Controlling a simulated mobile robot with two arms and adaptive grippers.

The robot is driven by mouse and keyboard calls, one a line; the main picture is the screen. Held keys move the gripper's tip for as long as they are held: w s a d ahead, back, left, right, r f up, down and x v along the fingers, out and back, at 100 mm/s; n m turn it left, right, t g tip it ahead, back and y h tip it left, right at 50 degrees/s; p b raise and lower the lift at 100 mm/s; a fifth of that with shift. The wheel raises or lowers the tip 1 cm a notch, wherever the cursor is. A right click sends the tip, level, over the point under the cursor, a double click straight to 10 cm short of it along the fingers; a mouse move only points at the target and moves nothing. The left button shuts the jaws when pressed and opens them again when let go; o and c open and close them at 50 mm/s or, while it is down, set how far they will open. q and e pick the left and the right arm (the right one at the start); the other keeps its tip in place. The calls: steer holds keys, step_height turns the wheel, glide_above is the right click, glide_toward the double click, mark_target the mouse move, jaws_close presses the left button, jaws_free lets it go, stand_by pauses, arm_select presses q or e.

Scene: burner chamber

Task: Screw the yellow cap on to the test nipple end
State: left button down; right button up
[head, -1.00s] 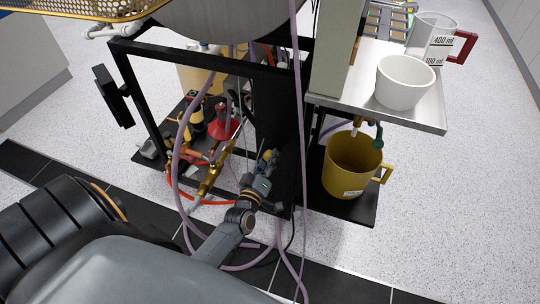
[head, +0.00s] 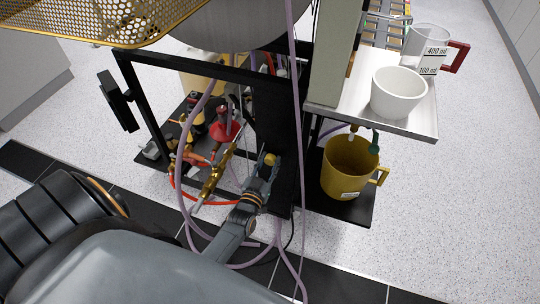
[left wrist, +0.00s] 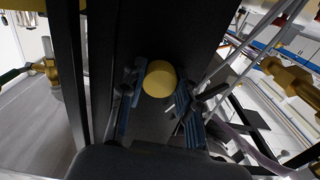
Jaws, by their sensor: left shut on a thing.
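My left gripper (head: 268,172) is in the middle of the head view, beside a black upright panel of the frame. It is shut on a round yellow cap (head: 270,159). In the left wrist view the yellow cap (left wrist: 160,78) sits between the two blue-lined fingers of the left gripper (left wrist: 157,98). A brass pipe assembly (head: 216,175) lies to the left of the gripper, apart from the cap. It also shows in the left wrist view (left wrist: 289,76) at the upper right. I cannot make out which end is the test nipple. My right gripper is not in view.
Purple hoses (head: 180,160) hang in front of the black frame (head: 205,67). A red conical part (head: 224,130) stands behind the brass assembly. A yellow mug (head: 349,170) stands low at right, under a steel shelf (head: 421,122) with a white cup (head: 398,92). The floor at right is clear.

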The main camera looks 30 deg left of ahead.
arm_select(q)
steer(key=shift+w+r+m, duration=0.15)
steer(key=shift+m, duration=0.35)
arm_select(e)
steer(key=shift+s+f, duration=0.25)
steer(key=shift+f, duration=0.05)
arm_select(q)
steer(key=m+p, duration=0.1)
steer(key=m, duration=0.3)
steer(key=shift+r, duration=0.1)
steer(key=shift+m, duration=1.1)
steer(key=c, duration=1.3)
jaws_free()
steer(key=shift+a+m, duration=0.1)
steer(key=shift+m, duration=0.3)
steer(key=o, duration=0.4)
steer(key=shift+w, duration=0.1)
steer(key=shift+o, duration=0.2)
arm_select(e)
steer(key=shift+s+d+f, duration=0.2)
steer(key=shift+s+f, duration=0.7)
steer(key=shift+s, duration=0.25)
arm_select(q)
steer(key=shift+f, duration=0.2)
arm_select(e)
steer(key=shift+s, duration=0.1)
